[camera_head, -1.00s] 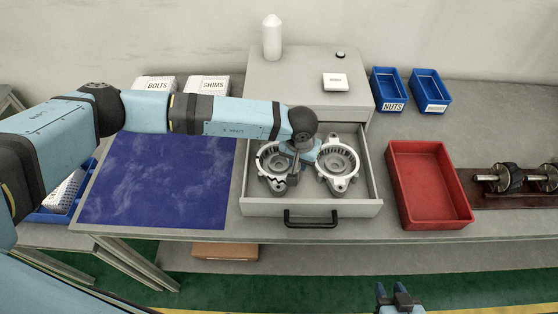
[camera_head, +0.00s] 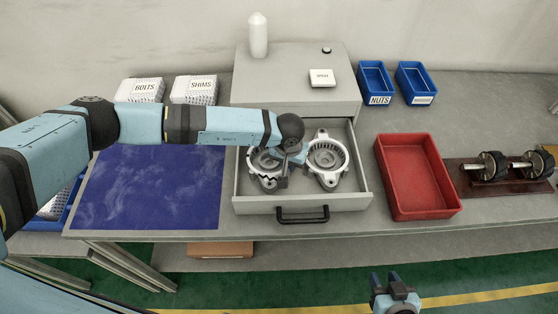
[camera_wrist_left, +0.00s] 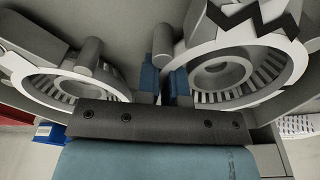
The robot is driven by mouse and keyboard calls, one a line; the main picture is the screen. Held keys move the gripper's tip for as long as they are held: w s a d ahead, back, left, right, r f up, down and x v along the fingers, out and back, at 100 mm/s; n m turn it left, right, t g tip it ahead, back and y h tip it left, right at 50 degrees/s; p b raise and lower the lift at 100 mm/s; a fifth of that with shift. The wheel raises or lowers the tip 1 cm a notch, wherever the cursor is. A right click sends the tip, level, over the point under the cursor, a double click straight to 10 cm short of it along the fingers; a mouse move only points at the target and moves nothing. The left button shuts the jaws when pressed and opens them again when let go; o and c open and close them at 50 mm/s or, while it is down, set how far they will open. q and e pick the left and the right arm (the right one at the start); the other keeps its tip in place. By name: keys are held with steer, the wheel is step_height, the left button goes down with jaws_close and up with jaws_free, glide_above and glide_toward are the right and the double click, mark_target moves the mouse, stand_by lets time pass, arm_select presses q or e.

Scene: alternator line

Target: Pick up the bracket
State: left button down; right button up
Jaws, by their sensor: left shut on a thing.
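Two grey metal ring-shaped brackets sit side by side in the open drawer: the left bracket (camera_head: 265,184) and the right bracket (camera_head: 336,178). In the left wrist view, the left bracket (camera_wrist_left: 270,85) is at the right, with a dark zigzag edge, and the other (camera_wrist_left: 45,75) is at the left. My left gripper (camera_head: 287,160) is down between them. Its blue fingers (camera_wrist_left: 163,85) are shut on a grey post that seems to belong to the left bracket; the exact contact is partly hidden. My right gripper (camera_head: 387,281) is empty, fingers apart, below the table's front edge.
The drawer (camera_head: 350,201) has raised walls and a black handle (camera_head: 302,214). A red tray (camera_head: 437,207) stands to its right, a blue mat (camera_head: 150,190) to its left. The cabinet (camera_head: 285,83) rises behind. A shaft assembly (camera_head: 505,167) lies far right.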

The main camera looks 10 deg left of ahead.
arm_select(q)
steer(key=shift+r, duration=0.2)
